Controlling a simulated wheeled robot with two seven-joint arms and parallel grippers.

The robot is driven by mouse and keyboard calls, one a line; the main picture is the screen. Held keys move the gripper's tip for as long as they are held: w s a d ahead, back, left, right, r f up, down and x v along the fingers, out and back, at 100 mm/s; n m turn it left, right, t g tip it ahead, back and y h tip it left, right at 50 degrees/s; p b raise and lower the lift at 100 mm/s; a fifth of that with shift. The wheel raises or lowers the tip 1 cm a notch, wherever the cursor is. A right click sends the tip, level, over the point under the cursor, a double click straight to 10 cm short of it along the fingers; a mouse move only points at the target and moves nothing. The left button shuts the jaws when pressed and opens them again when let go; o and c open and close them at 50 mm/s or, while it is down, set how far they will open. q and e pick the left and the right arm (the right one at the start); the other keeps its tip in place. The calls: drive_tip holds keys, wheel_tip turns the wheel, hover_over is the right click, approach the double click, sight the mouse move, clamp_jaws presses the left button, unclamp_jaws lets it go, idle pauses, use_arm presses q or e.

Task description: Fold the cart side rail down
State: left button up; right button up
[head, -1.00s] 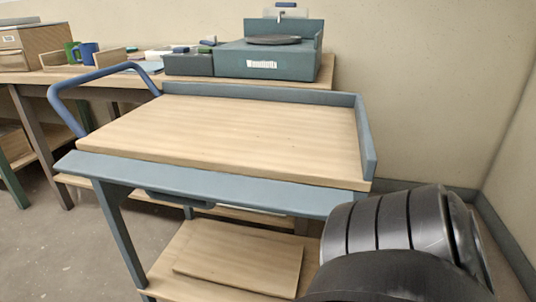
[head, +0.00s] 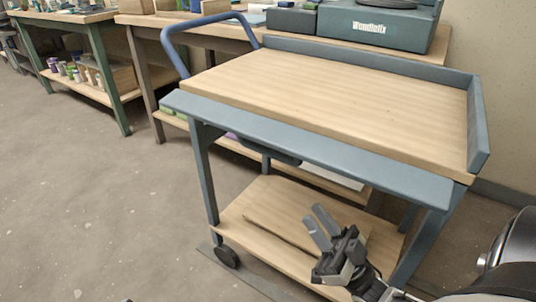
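The cart (head: 340,95) has a wooden top and blue-grey frame. Its near side rail (head: 300,145) is a long blue-grey strip along the front edge, lying out flat and not standing above the top. The back rail (head: 370,60) and the right end rail (head: 478,125) stand upright. My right gripper (head: 316,215) is below the near rail, in front of the lower shelf, fingers pointing up and left. Its fingers are apart with nothing between them, and it appears clear of the rail. My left gripper is not in view.
A blue push handle (head: 175,50) rises at the cart's left end. A workbench (head: 150,20) with a dark teal machine (head: 375,30) stands behind. The floor (head: 90,210) at left is clear.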

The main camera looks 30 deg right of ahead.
sight(274, 157)
drive_tip(key=x, duration=1.5)
drive_tip(key=shift+s+r, duration=0.1)
drive_tip(key=shift+r, duration=0.15)
drive_tip(key=shift+a+r, duration=0.1)
drive_tip(key=shift+r, duration=0.1)
